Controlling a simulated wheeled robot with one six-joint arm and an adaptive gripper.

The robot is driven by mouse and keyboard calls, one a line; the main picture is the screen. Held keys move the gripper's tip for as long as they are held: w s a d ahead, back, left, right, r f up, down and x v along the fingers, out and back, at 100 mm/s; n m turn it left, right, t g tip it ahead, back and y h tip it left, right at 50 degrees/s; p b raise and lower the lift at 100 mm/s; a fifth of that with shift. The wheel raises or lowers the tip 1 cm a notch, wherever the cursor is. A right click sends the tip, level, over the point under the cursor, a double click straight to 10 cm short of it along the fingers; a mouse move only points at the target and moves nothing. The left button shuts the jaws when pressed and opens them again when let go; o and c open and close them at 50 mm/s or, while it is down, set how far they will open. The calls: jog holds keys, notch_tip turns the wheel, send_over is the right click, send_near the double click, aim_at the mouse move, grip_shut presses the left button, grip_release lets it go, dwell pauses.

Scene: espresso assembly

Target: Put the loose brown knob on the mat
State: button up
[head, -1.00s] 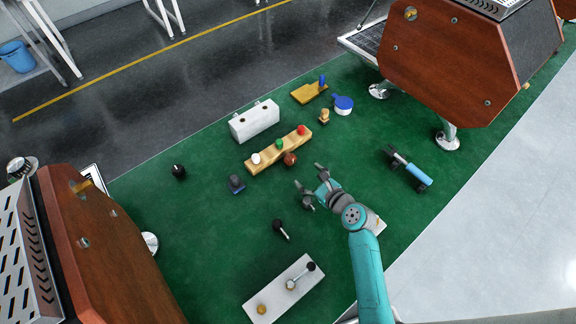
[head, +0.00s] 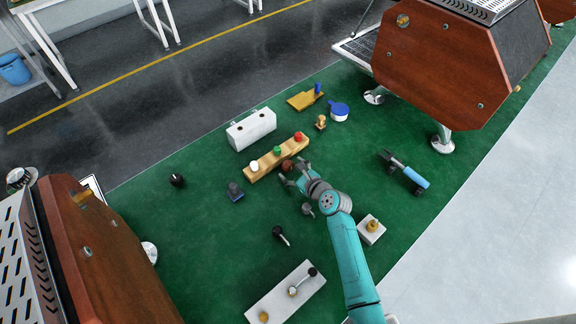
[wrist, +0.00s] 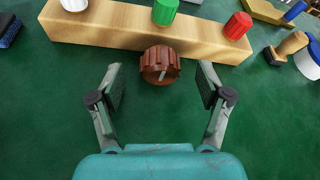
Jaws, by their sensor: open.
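The loose brown knob (wrist: 160,65) lies on the green mat (wrist: 262,125), close to the front side of the wooden block. In the head view the knob (head: 287,165) shows just beyond my fingertips. My gripper (wrist: 160,80) is open, with one finger on each side of the knob and a gap on both sides. In the head view my gripper (head: 294,173) is low over the mat (head: 210,240), near the middle. A small light stub shows on the knob's near face.
The wooden block (head: 264,166) with white, green and red knobs stands right behind the brown knob. A white box (head: 251,130) is farther back. A dark-handled tool (head: 280,234) and a white plate (head: 268,303) lie nearer. Bare mat lies left of my gripper.

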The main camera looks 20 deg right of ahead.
jog(key=shift+w+a+f, duration=0.15)
jog(key=shift+w+f, duration=0.2)
jog(key=shift+w, duration=0.3)
jog(key=c, duration=1.3)
